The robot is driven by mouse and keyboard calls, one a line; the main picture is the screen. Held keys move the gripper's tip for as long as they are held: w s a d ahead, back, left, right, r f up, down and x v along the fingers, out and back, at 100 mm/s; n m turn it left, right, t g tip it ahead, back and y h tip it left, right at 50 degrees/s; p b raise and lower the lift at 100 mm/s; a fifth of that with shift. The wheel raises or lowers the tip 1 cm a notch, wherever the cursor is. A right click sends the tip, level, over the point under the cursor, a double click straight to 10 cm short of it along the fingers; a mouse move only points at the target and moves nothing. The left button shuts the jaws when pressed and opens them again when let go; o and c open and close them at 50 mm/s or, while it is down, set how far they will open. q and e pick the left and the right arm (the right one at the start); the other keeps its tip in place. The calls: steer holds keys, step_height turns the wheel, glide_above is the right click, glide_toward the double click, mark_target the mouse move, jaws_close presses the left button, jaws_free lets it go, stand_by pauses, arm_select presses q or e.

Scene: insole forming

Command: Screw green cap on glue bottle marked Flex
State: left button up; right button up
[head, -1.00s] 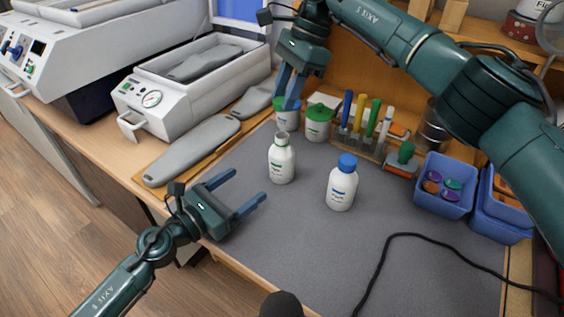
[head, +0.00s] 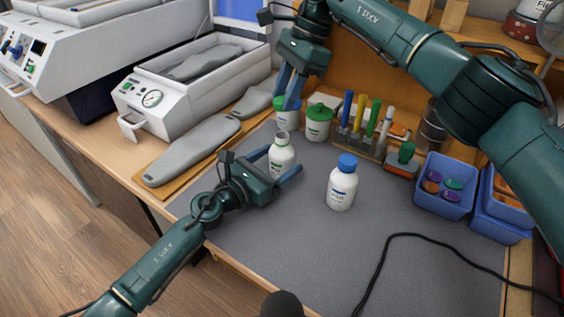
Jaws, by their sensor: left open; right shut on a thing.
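The white bottle with a green label (head: 279,164) stands upright on the grey mat, its neck open and uncapped. I cannot read its name. My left gripper (head: 277,162) is open, with its fingertips on either side of this bottle's lower body. My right gripper (head: 288,103) points down behind the bottle and is shut on a green cap (head: 279,103).
A white bottle with a blue cap (head: 342,184) stands to the right. A green-lidded white container (head: 319,122) and a marker rack (head: 360,143) are behind. Blue bins (head: 444,194) stand at right. A black cable (head: 400,236) crosses the grey mat (head: 320,250), whose front is mostly clear.

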arm_select(q)
steer(key=shift+c, duration=0.4)
steer(key=c, duration=1.4)
arm_select(e)
glide_above(281, 135)
steer(key=d, duration=0.1)
steer(key=shift+w+f, duration=0.2)
steer(key=shift+f, duration=2.25)
steer(key=shift+f, duration=0.1)
steer(key=shift+f, duration=0.8)
steer(key=shift+f, duration=0.55)
